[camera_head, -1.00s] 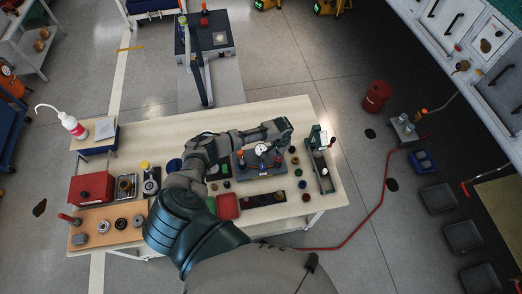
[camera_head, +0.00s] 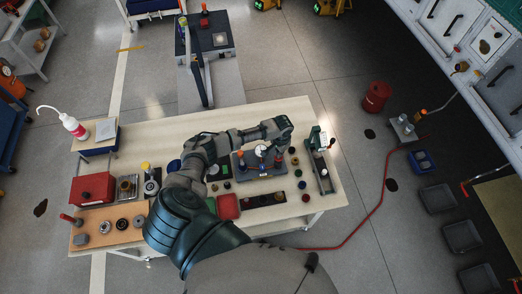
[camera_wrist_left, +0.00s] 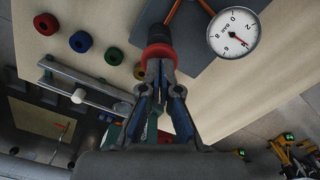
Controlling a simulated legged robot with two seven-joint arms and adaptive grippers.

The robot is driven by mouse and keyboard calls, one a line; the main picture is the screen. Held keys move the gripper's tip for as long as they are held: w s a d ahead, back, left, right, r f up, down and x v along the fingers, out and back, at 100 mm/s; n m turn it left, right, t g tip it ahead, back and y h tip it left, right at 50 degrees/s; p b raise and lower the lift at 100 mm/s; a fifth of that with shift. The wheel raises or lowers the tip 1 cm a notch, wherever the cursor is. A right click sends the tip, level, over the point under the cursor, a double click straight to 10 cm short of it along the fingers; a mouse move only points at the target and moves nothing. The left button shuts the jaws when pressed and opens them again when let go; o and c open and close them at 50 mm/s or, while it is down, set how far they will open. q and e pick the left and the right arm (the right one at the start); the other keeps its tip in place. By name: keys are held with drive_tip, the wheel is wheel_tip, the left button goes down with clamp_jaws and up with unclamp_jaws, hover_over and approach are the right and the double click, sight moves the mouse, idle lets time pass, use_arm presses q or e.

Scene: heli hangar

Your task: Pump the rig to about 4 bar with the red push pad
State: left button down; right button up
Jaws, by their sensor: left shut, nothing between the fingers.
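The rig's dark base (camera_head: 245,172) sits on the wooden table and carries a round white pressure gauge (camera_head: 261,150). In the left wrist view the gauge (camera_wrist_left: 233,32) is at the upper right; its red needle is visible, but I cannot read the value surely. The red push pad (camera_wrist_left: 158,51) is at the end of a dark cylinder, right at my left fingertips. My left gripper (camera_wrist_left: 159,68) is shut and empty, its tips touching or very close to the pad. In the head view, my left gripper (camera_head: 279,148) is above the rig's right side. My right gripper is out of view.
Several coloured round knobs lie right of the rig, one of them green (camera_wrist_left: 81,41). A grey rail fixture (camera_head: 320,168) stands near the table's right edge. A red box (camera_head: 92,188) and a bottle (camera_head: 74,127) are at the left. The table's back middle is clear.

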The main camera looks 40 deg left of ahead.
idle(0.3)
use_arm(q)
wheel_tip(320, 180, up, 7)
idle(0.6)
idle(1.0)
